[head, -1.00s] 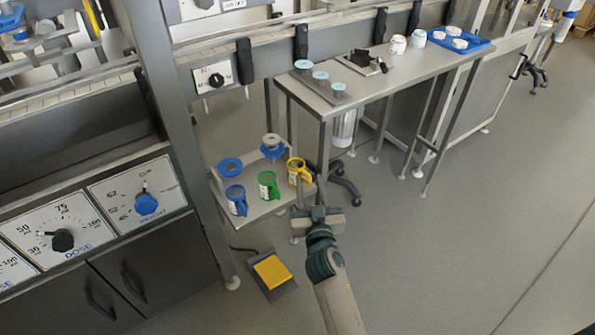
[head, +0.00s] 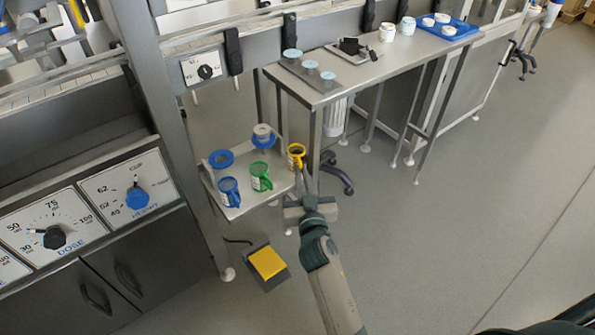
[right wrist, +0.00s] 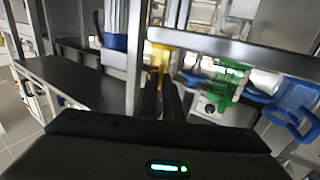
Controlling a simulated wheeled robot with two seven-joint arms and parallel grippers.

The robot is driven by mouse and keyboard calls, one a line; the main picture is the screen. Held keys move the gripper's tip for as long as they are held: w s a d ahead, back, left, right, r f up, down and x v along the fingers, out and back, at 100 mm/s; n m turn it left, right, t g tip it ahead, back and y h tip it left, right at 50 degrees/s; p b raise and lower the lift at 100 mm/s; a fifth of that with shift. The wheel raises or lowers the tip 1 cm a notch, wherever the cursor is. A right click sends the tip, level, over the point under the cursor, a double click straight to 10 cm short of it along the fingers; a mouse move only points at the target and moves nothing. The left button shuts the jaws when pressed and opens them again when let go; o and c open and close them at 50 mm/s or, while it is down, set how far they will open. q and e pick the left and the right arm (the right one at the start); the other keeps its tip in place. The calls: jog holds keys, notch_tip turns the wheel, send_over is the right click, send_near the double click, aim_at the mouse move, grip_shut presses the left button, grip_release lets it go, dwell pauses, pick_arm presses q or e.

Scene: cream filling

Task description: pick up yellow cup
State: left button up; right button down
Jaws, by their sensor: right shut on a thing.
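The yellow cup (head: 296,156) is at the right end of the small metal shelf in the head view, and appears raised slightly above it. My right gripper (head: 301,177) reaches up from below and is shut on the yellow cup. In the right wrist view the yellow cup (right wrist: 157,62) is beyond the two dark fingers (right wrist: 160,92), partly hidden by them and a metal bar. The exact contact is too small to see. My left gripper is not in view.
A green cup (head: 260,177) and a blue cup (head: 229,191) stand on the shelf (head: 243,207) to the left, with blue rings (head: 221,159) behind. A table leg (head: 314,150) is close right of the yellow cup. A yellow pedal (head: 267,263) lies on the floor.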

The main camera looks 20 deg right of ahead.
jog(key=shift+r, duration=0.3)
pick_arm(q)
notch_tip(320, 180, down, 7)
jog(key=p, duration=0.3)
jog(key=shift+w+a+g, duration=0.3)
pick_arm(e)
jog(key=s+d+r, duration=0.3)
jog(key=s+r, duration=0.7)
jog(key=s, duration=0.1)
jog(key=shift+d+r, duration=0.15)
jog(key=shift+d, duration=0.25)
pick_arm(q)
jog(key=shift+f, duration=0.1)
pick_arm(e)
jog(key=shift+r, duration=0.1)
notch_tip(320, 180, up, 7)
jog(key=w+a+n+y, duration=0.1)
jog(key=a+y, duration=0.1)
jog(key=shift+w+n+y, duration=0.15)
jog(key=shift+n+y, duration=0.15)
